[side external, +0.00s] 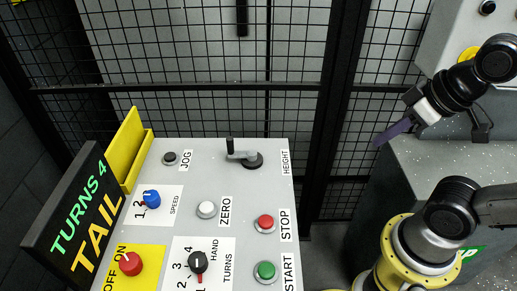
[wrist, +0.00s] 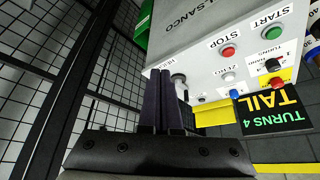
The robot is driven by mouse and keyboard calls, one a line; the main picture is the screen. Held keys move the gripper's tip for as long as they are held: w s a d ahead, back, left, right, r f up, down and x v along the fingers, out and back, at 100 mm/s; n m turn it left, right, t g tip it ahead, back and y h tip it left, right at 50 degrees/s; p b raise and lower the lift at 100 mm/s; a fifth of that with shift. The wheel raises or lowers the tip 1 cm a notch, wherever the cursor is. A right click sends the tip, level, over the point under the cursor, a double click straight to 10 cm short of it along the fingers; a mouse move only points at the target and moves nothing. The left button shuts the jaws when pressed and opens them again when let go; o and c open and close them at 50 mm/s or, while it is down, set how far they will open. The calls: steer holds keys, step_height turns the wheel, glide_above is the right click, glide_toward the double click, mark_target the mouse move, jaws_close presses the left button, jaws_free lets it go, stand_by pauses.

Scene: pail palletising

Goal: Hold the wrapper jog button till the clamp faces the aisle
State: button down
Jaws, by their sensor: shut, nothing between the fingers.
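The dark round JOG button (side external: 170,158) is at the upper left of the sloping grey control panel (side external: 205,165), with its label beside it. My gripper (side external: 380,142) is shut and empty, right of the panel and well apart from the button. In the wrist view its two dark fingers (wrist: 164,72) are together and overlap the panel's edge, with the HEIGHT crank partly hidden behind them. I cannot make out the JOG button clearly there. Neither the wrapper nor its clamp can be identified in either view.
The HEIGHT crank (side external: 242,155) stands up from the panel between my gripper and JOG. ZERO (side external: 206,210), STOP (side external: 265,223) and START (side external: 265,271) are lower. A display (side external: 78,218) reads "TURNS 4 TAIL". Black mesh fencing (side external: 200,90) stands behind.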

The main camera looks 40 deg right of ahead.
steer(key=w+r+m+t, duration=0.4)
steer(key=w+r, duration=0.6)
steer(key=w, duration=0.2)
steer(key=w+a+r+m+t+y, duration=0.1)
steer(key=w+a+r, duration=0.15)
steer(key=w, duration=0.65)
steer(key=w+a+r+m+y, duration=0.1)
steer(key=w+a, duration=0.3)
steer(key=w, duration=0.4)
steer(key=w+a+f, duration=0.6)
steer(key=w+a, duration=0.2)
steer(key=w, duration=0.3)
steer(key=w+a+f+g, duration=0.1)
steer(key=a+f, duration=0.3)
steer(key=f, duration=0.3)
steer(key=w+a+f+n+g+y, duration=0.1)
steer(key=w+a+f, duration=0.1)
steer(key=a+f, duration=0.3)
steer(key=shift+a+f, duration=0.2)
steer(key=shift+f, duration=0.75)
